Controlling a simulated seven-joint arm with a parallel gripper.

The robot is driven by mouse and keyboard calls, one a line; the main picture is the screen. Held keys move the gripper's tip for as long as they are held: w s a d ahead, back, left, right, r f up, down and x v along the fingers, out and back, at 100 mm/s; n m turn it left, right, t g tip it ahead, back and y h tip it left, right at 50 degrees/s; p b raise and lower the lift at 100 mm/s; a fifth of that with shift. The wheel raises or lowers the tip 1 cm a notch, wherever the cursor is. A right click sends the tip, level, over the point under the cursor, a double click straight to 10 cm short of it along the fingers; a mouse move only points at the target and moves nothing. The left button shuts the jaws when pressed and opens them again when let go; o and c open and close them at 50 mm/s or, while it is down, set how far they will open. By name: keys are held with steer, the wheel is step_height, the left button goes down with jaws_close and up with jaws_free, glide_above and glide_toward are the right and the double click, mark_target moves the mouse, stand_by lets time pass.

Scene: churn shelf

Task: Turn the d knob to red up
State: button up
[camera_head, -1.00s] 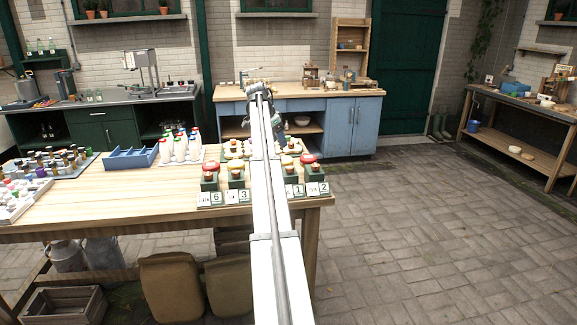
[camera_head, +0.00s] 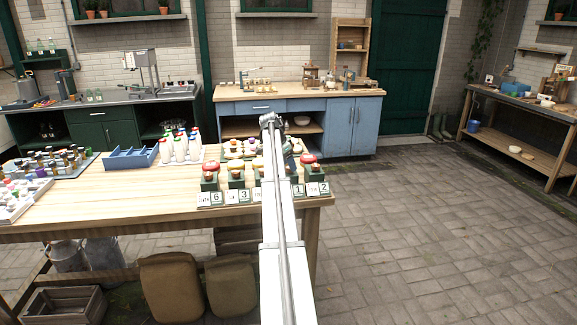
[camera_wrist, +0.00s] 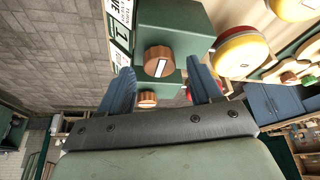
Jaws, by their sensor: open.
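In the wrist view, a round brown wooden knob (camera_wrist: 158,60) with a white bar mark sits on the face of a green block (camera_wrist: 175,22). A card with a 1 (camera_wrist: 122,40) is beside it. My gripper (camera_wrist: 162,71) is open, its two blue fingers on either side of the knob's lower area, apart from it and empty. A second brown knob (camera_wrist: 147,98) shows between the fingers, further off. In the head view, green blocks with knobs (camera_head: 237,181) stand along the table's front edge; my arm hides the middle ones. I cannot read which one is d.
In the wrist view, a red and yellow round cap (camera_wrist: 242,52) lies close beside the right finger. In the head view, white bottles (camera_head: 179,148) and a blue tray (camera_head: 132,158) stand left of the blocks.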

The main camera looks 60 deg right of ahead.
steer(key=shift+s+d+f, duration=0.15)
steer(key=shift+d+f, duration=0.05)
steer(key=shift+f, duration=0.45)
steer(key=c, duration=1)
